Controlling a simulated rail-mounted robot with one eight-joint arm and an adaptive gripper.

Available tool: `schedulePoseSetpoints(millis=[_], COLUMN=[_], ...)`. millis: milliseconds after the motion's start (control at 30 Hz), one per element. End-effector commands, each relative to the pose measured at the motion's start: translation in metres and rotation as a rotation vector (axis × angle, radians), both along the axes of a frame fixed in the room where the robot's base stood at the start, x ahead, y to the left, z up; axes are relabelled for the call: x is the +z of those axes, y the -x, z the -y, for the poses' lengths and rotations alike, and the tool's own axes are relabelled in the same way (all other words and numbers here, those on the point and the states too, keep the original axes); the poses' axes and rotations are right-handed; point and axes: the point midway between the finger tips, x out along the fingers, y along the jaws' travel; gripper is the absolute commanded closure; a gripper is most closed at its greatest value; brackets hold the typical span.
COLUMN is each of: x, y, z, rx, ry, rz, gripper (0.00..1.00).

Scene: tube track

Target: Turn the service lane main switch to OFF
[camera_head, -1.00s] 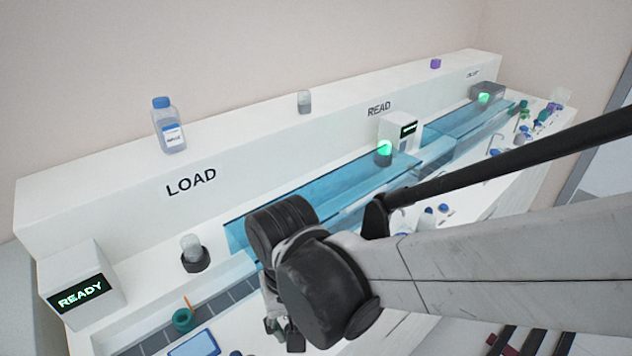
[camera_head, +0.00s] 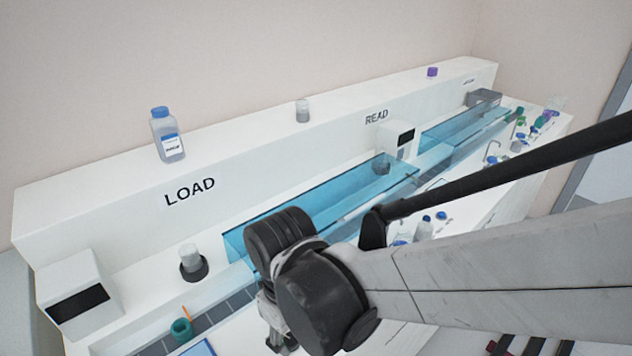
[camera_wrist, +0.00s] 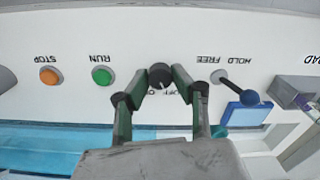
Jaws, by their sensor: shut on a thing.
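The main switch (camera_wrist: 160,74) is a small round black knob on a white panel, shown upside down in the wrist view. A light pointer mark shows on its rim. Its label is partly covered by my fingers; "OFF" and part of another word can be read. My gripper (camera_wrist: 161,83) has a fingertip on each side of the knob and is shut on it. In the head view my gripper (camera_head: 281,342) is low in the picture, mostly behind my arm, and the switch is hidden there.
An orange STOP button (camera_wrist: 49,76) and a green RUN button (camera_wrist: 102,77) sit left of the knob.

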Motion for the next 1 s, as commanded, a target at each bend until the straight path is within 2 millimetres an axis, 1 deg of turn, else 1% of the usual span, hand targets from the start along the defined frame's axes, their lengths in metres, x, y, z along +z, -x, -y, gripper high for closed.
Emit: schedulePoseSetpoints(millis=[333, 367, 467, 500, 800, 867, 1000], x=[0.0, 0.0, 0.0, 0.0, 0.002, 0.005, 0.019], y=[0.0, 0.0, 0.0, 0.0, 0.0, 0.0, 0.0], z=[0.0, 0.0, 0.0, 0.0, 0.0, 0.0, 0.0], rx=[0.003, 0.003, 0.002, 0.002, 0.002, 0.002, 0.002], ry=[0.0, 0.0, 0.0, 0.0, 0.0, 0.0, 0.0], rz=[0.0, 0.0, 0.0, 0.0, 0.0, 0.0, 0.0], gripper=[1.0, 0.74, 0.6, 0.58, 0.58, 0.58, 0.58])
